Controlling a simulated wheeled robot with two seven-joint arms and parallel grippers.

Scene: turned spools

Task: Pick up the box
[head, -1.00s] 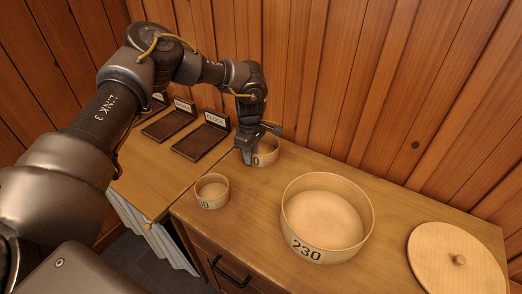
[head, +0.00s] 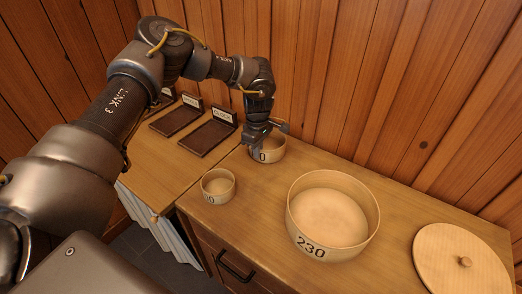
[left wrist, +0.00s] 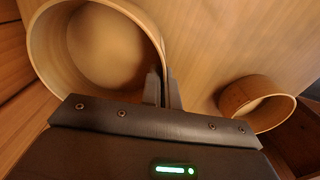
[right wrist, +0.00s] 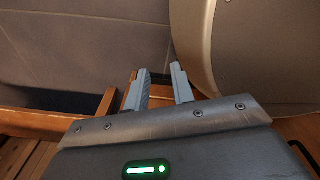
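Several round, open wooden boxes stand on the wooden counter. The back box (head: 272,150), its number partly hidden, is at my left gripper (head: 256,152). In the left wrist view this box (left wrist: 95,45) is large, and my left gripper (left wrist: 162,88) has its fingers close together with the box wall between them. A small box (head: 218,187) stands in front and to the left. A large box marked 230 (head: 333,215) stands to the right. My right gripper (right wrist: 162,85) shows only in its wrist view, open and empty, away from the boxes.
A round lid with a knob (head: 462,262) lies on the counter (head: 395,235) at the right. Dark labelled trays (head: 208,136) lie at the left back. A plank wall (head: 340,80) stands close behind the back box.

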